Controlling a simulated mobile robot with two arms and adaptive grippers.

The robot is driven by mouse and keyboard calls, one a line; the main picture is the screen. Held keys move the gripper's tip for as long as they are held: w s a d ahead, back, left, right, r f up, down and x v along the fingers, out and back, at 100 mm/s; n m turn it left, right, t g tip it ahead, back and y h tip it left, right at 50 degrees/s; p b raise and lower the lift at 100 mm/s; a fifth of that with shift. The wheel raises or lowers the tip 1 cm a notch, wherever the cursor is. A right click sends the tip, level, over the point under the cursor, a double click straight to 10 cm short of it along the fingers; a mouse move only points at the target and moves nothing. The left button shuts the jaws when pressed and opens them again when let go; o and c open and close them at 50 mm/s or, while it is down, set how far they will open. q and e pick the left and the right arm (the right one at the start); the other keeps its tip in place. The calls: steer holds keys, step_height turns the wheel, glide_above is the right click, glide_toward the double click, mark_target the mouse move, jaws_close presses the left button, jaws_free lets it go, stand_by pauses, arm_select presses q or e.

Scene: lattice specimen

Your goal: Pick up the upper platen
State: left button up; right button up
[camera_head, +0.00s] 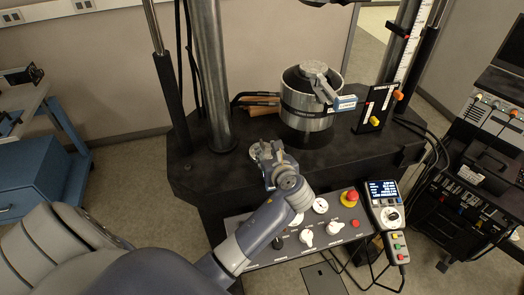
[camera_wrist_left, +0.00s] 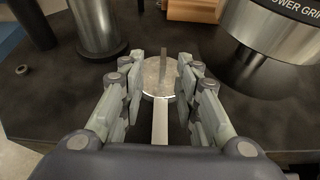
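A round metal disc (camera_wrist_left: 152,78), which looks like the upper platen, lies on the black machine table in the left wrist view. A thin upright piece stands on it, and a pale strip runs from it toward my wrist. In the head view the disc (camera_head: 255,153) is partly hidden behind my left gripper (camera_head: 268,157). In the left wrist view my left gripper (camera_wrist_left: 163,72) is open, with one finger on each side of the disc's middle and gaps to the upright piece. Whether the fingertips touch the disc is unclear. My right gripper is not in view.
A large metal grip cylinder (camera_head: 307,112) stands right of the disc. A steel column (camera_head: 211,75) rises to the left. Wooden-looking pieces (camera_head: 262,101) lie behind. A control panel (camera_head: 318,228) with knobs sits in front, below my left forearm, and a handheld display (camera_head: 384,200) beside it.

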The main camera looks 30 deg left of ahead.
mark_target(263, 144)
arm_select(q)
steer(key=shift+w+a+f, duration=0.2)
steer(key=shift+w+a, duration=0.25)
steer(key=shift+w+a+f, duration=0.2)
steer(key=shift+w, duration=0.05)
steer(key=p+x, duration=0.1)
steer(key=x, duration=0.3)
steer(key=shift+d+f, duration=0.15)
steer(key=shift+f, duration=0.05)
steer(key=shift+w+a+f, duration=0.35)
steer(key=shift+w+a, duration=0.05)
steer(key=shift+a, duration=0.05)
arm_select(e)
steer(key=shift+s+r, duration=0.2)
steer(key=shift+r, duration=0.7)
arm_select(q)
steer(key=shift+c, duration=0.6)
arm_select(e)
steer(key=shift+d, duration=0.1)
arm_select(q)
steer(key=shift+d+r, duration=0.1)
jaws_close()
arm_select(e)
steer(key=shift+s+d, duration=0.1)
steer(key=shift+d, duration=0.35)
arm_select(q)
steer(key=shift+w+r, duration=0.1)
steer(key=shift+r, duration=0.05)
